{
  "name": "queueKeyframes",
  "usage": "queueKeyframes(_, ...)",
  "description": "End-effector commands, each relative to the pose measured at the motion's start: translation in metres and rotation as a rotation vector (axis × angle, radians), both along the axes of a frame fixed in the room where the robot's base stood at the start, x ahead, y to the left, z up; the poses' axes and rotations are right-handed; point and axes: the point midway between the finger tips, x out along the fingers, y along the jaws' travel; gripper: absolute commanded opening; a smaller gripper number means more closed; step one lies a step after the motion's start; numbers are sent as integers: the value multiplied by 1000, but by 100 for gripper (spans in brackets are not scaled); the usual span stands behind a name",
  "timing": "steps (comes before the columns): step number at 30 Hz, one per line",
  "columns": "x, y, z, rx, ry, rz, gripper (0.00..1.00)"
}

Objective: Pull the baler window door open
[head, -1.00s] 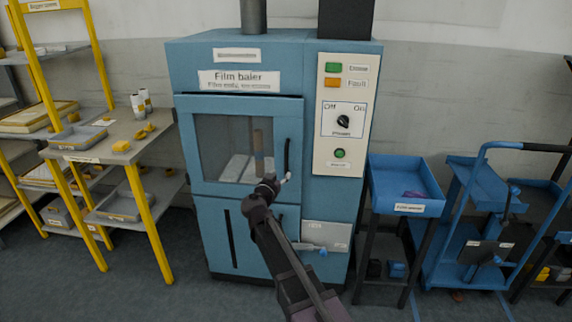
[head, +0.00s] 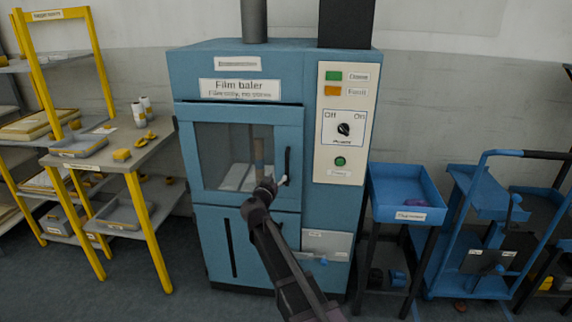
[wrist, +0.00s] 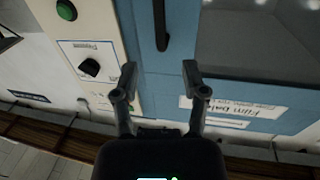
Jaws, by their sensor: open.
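The baler window door (head: 196,150) is a blue framed panel with a dark pane on the front of the blue film baler. It looks shut against the cabinet. Its black upright bar handle (head: 288,160) is on the door's right side. My gripper (head: 280,181) is in front of the door, by the lower part of the handle. In the wrist view my gripper (wrist: 159,70) is open and empty. There the handle (wrist: 161,25) lies just beyond the fingertips, in line with the gap between them. I see no contact with it.
A control panel with a power knob (head: 343,129) is right of the door. A grey plate with a lever (head: 323,262) is lower down. A blue tray stand (head: 400,195) and a blue cart (head: 470,200) stand right; yellow-framed shelves (head: 132,190) stand left.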

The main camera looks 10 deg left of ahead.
Motion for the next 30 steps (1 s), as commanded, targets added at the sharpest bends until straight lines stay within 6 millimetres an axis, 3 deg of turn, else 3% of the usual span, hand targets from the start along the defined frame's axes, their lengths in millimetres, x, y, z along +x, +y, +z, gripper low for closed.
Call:
queueKeyframes(18, 90, -21, 0, 0, 0, -1, 57)
queueKeyframes(30, 106, -26, 0, 0, 0, -2, 57)
